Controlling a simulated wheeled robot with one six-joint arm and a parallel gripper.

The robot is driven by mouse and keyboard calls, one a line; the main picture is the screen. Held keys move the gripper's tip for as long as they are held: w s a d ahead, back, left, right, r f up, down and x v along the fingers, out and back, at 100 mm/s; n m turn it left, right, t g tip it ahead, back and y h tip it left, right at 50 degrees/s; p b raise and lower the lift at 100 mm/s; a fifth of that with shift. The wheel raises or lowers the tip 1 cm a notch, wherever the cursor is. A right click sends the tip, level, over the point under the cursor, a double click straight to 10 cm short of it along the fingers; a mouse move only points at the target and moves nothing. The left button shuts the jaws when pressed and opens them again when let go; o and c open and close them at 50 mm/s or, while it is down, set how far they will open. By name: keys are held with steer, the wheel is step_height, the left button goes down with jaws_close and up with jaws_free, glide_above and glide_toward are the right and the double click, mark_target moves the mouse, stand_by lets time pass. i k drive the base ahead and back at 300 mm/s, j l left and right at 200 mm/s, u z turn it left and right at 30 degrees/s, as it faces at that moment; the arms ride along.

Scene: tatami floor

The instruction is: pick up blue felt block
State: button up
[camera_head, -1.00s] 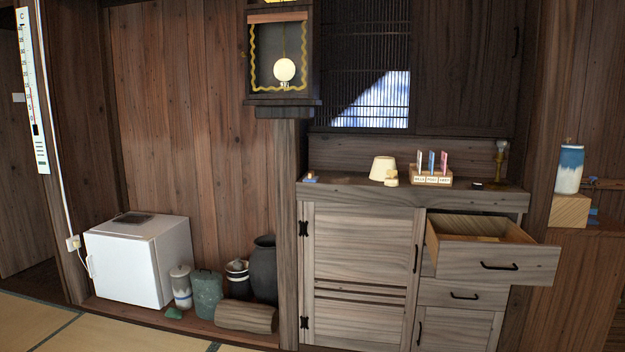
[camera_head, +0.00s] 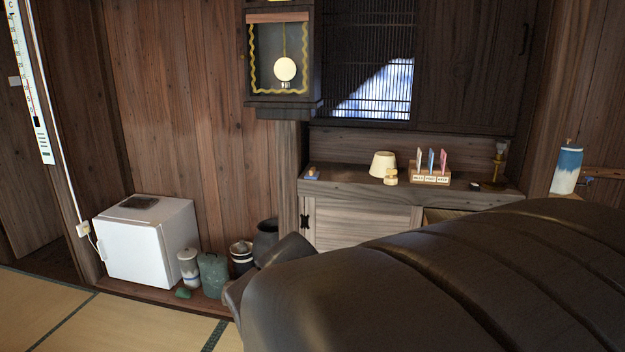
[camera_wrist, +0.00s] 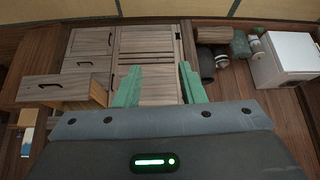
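A small blue object (camera_head: 311,173) with an orange-brown part sits at the left end of the cabinet top (camera_head: 345,182) in the head view. It is too small to tell whether it is the blue felt block. Another small blue patch (camera_head: 587,180) shows at the right edge, beside the blue and white jar (camera_head: 566,170). My gripper (camera_wrist: 160,70) shows in the wrist view with its two green fingers apart and nothing between them. It is in front of the cabinet doors and clear of them. My dark arm fills the lower right of the head view and hides my gripper there.
An open drawer (camera_wrist: 55,88) juts out from the cabinet in the wrist view. A lamp (camera_head: 382,164) and a card holder (camera_head: 430,177) stand on the cabinet top. A white fridge (camera_head: 135,250) and several jars stand at the left. The tatami floor (camera_head: 60,315) is clear.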

mark_target(311, 174)
steer(key=i+l, duration=0.1)
steer(key=i, duration=0.5)
steer(key=i+l+u, duration=0.1)
steer(key=i, duration=0.5)
steer(key=i+l, duration=0.15)
steer(key=i, duration=0.45)
steer(key=i+l+u, duration=0.1)
steer(key=i, duration=0.5)
